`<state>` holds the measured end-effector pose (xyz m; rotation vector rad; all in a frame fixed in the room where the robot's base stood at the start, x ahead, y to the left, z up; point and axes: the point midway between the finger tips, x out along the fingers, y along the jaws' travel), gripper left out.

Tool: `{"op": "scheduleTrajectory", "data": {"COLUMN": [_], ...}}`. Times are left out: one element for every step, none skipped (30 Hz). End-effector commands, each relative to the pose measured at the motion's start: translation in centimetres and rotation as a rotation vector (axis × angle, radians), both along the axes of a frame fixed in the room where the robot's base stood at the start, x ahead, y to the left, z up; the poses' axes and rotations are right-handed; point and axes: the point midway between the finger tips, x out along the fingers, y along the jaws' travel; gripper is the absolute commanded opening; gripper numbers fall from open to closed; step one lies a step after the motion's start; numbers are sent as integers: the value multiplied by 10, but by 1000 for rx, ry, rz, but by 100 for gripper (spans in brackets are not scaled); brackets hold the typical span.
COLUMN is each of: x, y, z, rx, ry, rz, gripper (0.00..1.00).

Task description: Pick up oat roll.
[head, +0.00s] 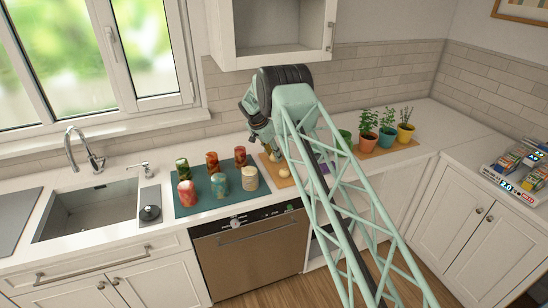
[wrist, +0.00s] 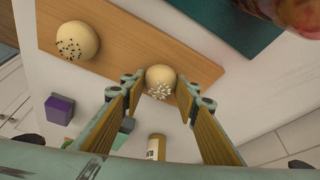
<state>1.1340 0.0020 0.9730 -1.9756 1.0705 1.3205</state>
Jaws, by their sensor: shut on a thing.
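The oat roll (wrist: 160,80) is a round, pale tan bun with light flakes on top. In the wrist view it sits between the fingertips of my gripper (wrist: 161,88), which is shut on it. It is at or just above the edge of a wooden board (wrist: 130,35); I cannot tell whether it touches the board. A second roll (wrist: 77,40), with dark seeds, lies on the board to the left, apart from the fingers. In the head view my arm hides most of the gripper and part of the board (head: 287,183).
A teal mat (head: 215,207) with several patterned jars lies left of the board. A small purple box (wrist: 59,109) stands near the board. Several potted plants (head: 387,135) stand to the right. The sink (head: 90,215) is at the left. A wall cabinet (head: 270,30) hangs above.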

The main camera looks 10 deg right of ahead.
Motion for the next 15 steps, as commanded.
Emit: {"op": "scheduleTrajectory", "data": {"x": [0,0,0,0,0,0,0,1,1,1,1,1,1,1,1], "y": [0,0,0,0,0,0,0,0,0,0,0,0,0,0,0], "z": [3,4,7,9,11,15,17,21,26,30,34,39,43,47,53], "rx": [1,1,1,1,1,1,1,1,0,1,0,0,1,0,0], "ry": [-1,-1,-1,-1,-1,-1,-1,-2,-2,-3,-2,-2,-1,-2,-2], "rz": [0,0,0,0,0,0,0,1,1,0,0,0,-1,0,0], "gripper": [19,19,19,19,19,19,19,19,19,19,19,19,19,19,19]}}
